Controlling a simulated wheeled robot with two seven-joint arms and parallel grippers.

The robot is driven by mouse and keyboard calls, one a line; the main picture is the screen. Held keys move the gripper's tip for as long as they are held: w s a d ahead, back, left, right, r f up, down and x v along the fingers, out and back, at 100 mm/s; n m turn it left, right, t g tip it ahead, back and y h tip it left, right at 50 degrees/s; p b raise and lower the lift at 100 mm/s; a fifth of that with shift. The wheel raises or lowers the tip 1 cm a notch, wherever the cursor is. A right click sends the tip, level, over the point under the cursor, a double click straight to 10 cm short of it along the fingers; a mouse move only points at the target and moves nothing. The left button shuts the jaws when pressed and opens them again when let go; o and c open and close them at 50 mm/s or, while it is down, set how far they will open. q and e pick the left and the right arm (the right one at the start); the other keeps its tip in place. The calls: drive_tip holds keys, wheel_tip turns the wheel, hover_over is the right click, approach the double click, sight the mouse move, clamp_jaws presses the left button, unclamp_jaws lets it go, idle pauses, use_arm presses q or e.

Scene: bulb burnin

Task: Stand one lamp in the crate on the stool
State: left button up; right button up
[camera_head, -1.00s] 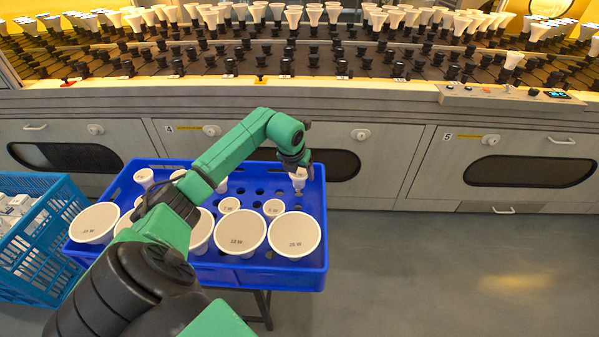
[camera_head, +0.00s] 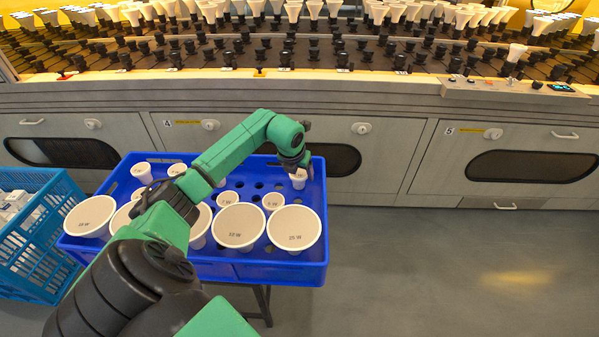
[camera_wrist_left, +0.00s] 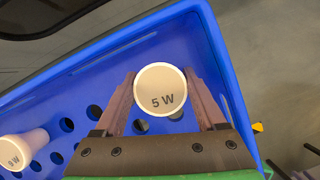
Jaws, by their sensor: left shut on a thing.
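A dark blue crate (camera_head: 318,268) with rows of round holes stands on the stool (camera_head: 262,300), whose dark legs show below it. My left gripper (camera_head: 300,170) is over the crate's back right corner and shut on a small white lamp (camera_head: 298,181). In the left wrist view the held lamp (camera_wrist_left: 160,90) sits between both fingers with its round face marked 5 W toward the camera. Its base is hidden, so I cannot tell whether it is in a hole. Another small lamp (camera_wrist_left: 22,150) stands in the crate at left. My right gripper is not in view.
Several larger lamps, such as one marked 25 W (camera_head: 294,228), fill the crate's front row. A light blue basket (camera_head: 35,240) with white boxes stands at left. The burn-in rack (camera_head: 300,95) with many lamps runs behind. Floor at right is clear.

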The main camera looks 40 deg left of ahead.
use_arm(q)
drive_tip(key=shift+f, duration=0.2)
drive_tip(key=o, duration=1.3)
drive_tip(key=p+v, duration=0.2)
drive_tip(key=v, duration=1.2)
drive_tip(key=shift+r, duration=0.3)
